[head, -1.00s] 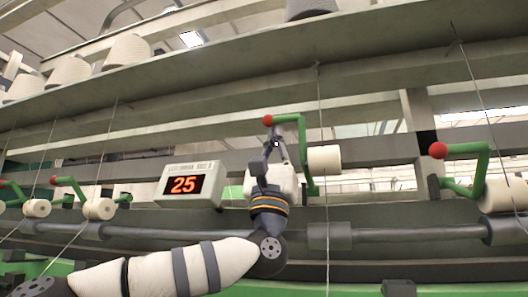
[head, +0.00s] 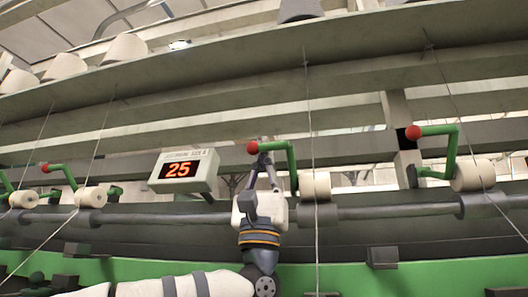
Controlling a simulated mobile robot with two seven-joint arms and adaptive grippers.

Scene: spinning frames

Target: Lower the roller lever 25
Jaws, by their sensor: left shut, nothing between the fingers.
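The roller lever 25 is a green cranked bar (head: 291,165) with a red ball knob (head: 252,147) at its left end, right of the box display (head: 184,171) reading 25. Its knob lies roughly in line with the knobs of the neighbouring levers. A cream roller (head: 315,186) sits at its right. My left gripper (head: 264,158) points up, shut and empty, with its fingertips at the lever's top bar, just right of the knob. Whether they touch it cannot be told. My right gripper is not in view.
A similar lever with a red knob (head: 413,132) stands at right, another (head: 45,168) at left. Thin yarns run down past the rollers. A long grey shaft (head: 390,211) crosses behind my gripper. Yarn cones (head: 125,48) stand on the upper shelf.

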